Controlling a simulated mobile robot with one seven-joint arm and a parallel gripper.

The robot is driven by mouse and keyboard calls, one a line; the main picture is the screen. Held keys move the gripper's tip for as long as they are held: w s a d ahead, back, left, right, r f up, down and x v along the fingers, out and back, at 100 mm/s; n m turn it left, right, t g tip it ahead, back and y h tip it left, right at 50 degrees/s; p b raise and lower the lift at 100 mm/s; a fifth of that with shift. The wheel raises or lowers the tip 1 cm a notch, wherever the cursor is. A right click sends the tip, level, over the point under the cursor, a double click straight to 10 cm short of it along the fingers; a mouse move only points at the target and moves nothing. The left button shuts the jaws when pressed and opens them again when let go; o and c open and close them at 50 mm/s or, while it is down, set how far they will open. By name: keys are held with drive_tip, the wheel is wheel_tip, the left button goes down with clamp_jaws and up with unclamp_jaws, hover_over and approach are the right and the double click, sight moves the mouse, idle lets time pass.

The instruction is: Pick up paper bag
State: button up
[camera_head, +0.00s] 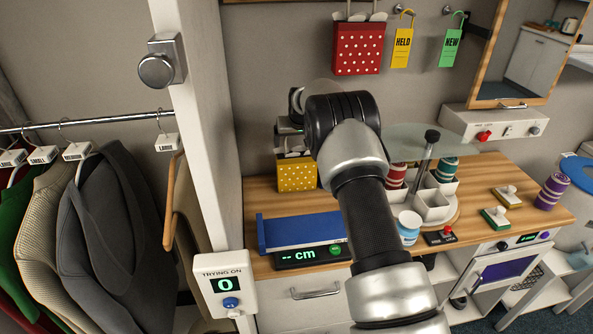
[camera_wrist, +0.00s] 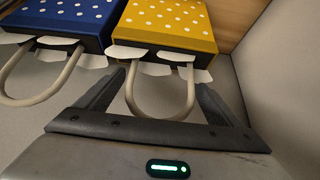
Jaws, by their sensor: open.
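A yellow paper bag with white dots (camera_head: 297,176) stands at the back left of the wooden counter (camera_head: 377,243), partly behind my arm. In the wrist view the yellow bag (camera_wrist: 168,22) shows with white tissue and a pale loop handle. My gripper (camera_wrist: 160,82) is open, with one finger on each side of that handle, and nothing is clamped. A blue dotted bag (camera_wrist: 65,17) stands beside the yellow one in the wrist view. A red dotted bag (camera_head: 358,48) hangs on the wall. My arm hides much of the gripper in the head view.
A blue-topped block (camera_head: 300,230) and a green-lit cm display (camera_head: 308,256) sit in front of the yellow bag. A carousel of white cups (camera_head: 432,205) stands to the right. A white post (camera_head: 199,120) and a clothes rail are at left.

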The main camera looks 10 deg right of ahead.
drive_tip(key=c, duration=1.5)
drive_tip(key=shift+r, duration=0.1)
